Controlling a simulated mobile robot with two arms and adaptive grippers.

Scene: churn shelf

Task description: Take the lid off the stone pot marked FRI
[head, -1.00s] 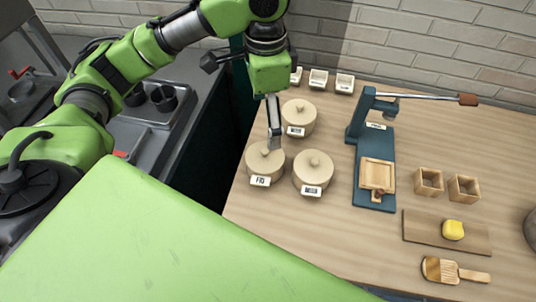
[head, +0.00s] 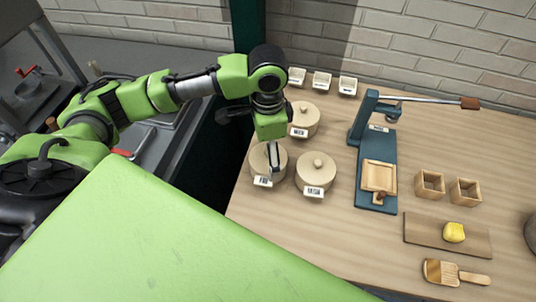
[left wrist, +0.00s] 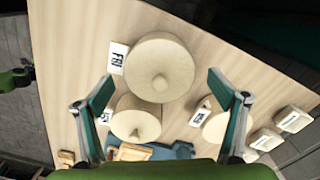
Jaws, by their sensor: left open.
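The stone pot marked FRI (head: 280,163) stands at the left end of the wooden table with its round lid on. The left wrist view shows its lid (left wrist: 165,55) from above, with a knob (left wrist: 160,82) and the FRI label (left wrist: 117,58). My left gripper (head: 273,165) points down over this pot and hides part of the lid and its knob. In the left wrist view the two fingers of my left gripper (left wrist: 160,76) are wide apart, one on each side of the knob, with nothing between them. I cannot tell the exact height above the lid.
Two similar lidded pots stand close by, one behind (head: 304,112) and one to the right (head: 318,172). Small white boxes (head: 321,81) line the wall. A blue press (head: 373,150), two wooden boxes (head: 430,183) and a board (head: 425,232) with a yellow lump (head: 454,232) are further right.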

